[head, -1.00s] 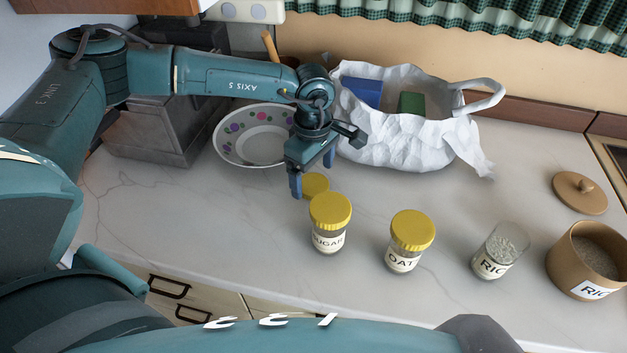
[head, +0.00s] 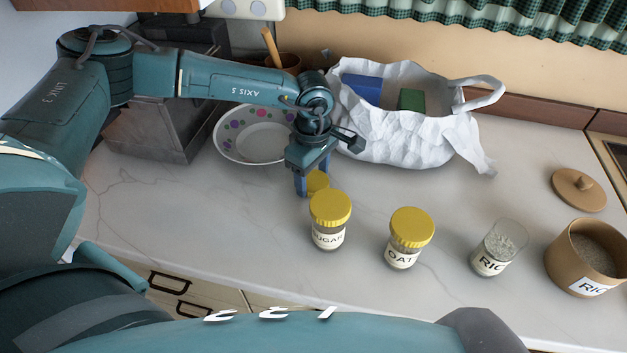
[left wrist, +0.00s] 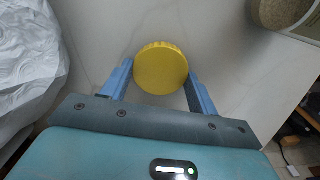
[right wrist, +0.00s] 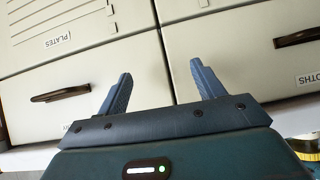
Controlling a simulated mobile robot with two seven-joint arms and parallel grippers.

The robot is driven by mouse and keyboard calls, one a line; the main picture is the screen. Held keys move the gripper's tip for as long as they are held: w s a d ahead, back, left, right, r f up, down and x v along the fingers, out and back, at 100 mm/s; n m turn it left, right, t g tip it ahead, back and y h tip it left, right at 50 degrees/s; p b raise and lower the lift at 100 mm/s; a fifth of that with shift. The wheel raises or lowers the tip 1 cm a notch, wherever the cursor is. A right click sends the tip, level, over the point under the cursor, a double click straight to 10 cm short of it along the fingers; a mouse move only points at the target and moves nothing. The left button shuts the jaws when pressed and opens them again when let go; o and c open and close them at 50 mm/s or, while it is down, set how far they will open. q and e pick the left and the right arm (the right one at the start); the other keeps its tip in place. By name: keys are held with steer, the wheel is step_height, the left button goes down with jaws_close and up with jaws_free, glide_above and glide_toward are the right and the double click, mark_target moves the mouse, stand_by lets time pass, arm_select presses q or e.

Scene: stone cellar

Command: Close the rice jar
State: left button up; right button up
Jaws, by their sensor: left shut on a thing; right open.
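The glass rice jar (head: 499,249) stands open on the counter at right, partly filled with pale grains, its label partly readable. A brown canister (head: 583,262), also labelled with the letters RIC, stands open beside it. A yellow lid (head: 319,182) is behind the sugar jar. My left gripper (head: 312,180) points down and is shut on this lid, which also shows between the fingers in the left wrist view (left wrist: 161,68). My right gripper (right wrist: 160,85) is open and empty in front of the drawers; the head view does not show its fingers.
The sugar jar (head: 329,222) and oat jar (head: 408,240) have yellow lids on. A wooden lid (head: 577,192) lies behind the brown canister. A white bag (head: 400,140) and a dotted bowl (head: 235,148) stand at the back. The counter between bag and jars is clear.

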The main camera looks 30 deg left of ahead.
mark_target(313, 180)
arm_select(q)
steer(key=shift+c, duration=0.9)
arm_select(e)
steer(key=shift+w+r, duration=0.1)
steer(key=shift+w, duration=0.05)
steer(key=shift+w, duration=0.1)
arm_select(q)
steer(key=shift+r, duration=0.35)
step_height(313, 180, up, 9)
steer(key=b, duration=0.1)
steer(key=shift+r+b, duration=0.2)
steer(key=shift+b, duration=0.15)
arm_select(e)
steer(key=shift+a+f, duration=0.2)
steer(key=shift+a, duration=0.2)
